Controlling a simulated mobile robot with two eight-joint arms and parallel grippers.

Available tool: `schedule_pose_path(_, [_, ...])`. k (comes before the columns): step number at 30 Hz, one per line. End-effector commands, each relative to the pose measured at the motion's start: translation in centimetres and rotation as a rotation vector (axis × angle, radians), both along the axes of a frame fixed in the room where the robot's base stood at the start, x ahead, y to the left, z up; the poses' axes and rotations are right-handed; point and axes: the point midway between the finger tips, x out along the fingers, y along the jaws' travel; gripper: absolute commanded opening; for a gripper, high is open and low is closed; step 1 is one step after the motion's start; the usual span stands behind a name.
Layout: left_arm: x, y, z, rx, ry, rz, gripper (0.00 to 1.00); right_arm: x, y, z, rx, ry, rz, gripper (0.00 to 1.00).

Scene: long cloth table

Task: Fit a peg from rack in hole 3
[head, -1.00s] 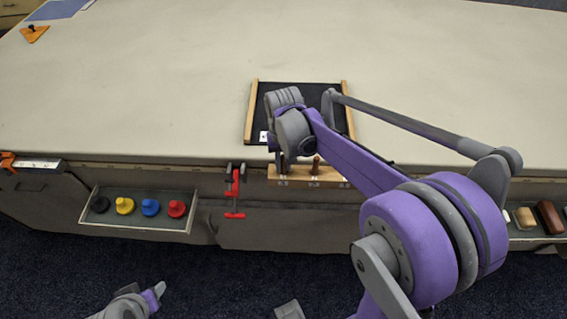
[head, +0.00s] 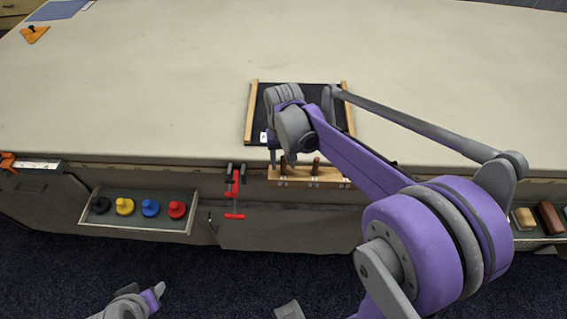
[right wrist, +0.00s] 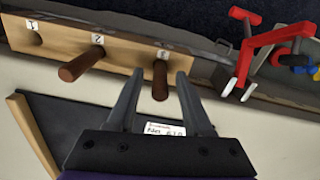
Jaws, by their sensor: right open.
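A wooden strip (head: 328,177) with small white labels is fixed along the table's front edge. It also shows in the right wrist view (right wrist: 120,57). Two brown pegs stick out of it: a middle peg (right wrist: 82,65) and an end peg (right wrist: 160,83), by the labels that look like 2 and 3. The spot by the label that looks like 1 shows a dark round mark and no long peg. My right gripper (right wrist: 161,76) is open, its fingers on either side of the end peg, apart from it. My left gripper (head: 158,291) is low, its jaws unclear.
A black panel with wooden side rails (head: 249,114) lies on the cloth table (head: 150,90) behind the strip. A red clamp (head: 235,190) hangs left of the strip. A tray (head: 135,224) of coloured knobs is further left; brown blocks (head: 550,217) are at the right.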

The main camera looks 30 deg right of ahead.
Motion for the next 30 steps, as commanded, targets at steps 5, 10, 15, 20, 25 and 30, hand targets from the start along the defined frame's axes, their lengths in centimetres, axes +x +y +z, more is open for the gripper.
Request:
schedule_pose_path(5, [0.1,0.0,0.5,0.000,-0.003,0.000,0.50,0.0,0.0,3.9,0.000,0.000,0.000,0.51])
schedule_pose_path(10, [0.2,0.0,0.8,0.000,-0.004,0.000,0.50,0.0,0.0,7.5,0.000,0.000,0.000,0.51])
schedule_pose_path(15, [0.3,0.0,1.1,0.000,-0.006,0.000,0.50,0.0,0.0,9.9,0.000,0.000,0.000,0.51])
schedule_pose_path(20, [0.3,0.0,1.1,0.000,-0.006,0.000,0.50,-0.5,0.3,10.7,-0.002,-0.012,0.010,0.51])
schedule_pose_path(25, [0.3,0.0,1.1,0.000,-0.006,0.000,0.50,-4.0,2.1,9.5,-0.017,-0.103,0.092,0.51])
schedule_pose_path(30, [0.3,0.0,1.1,0.000,-0.006,0.000,0.50,-9.3,4.5,6.4,-0.046,-0.256,0.221,0.51])
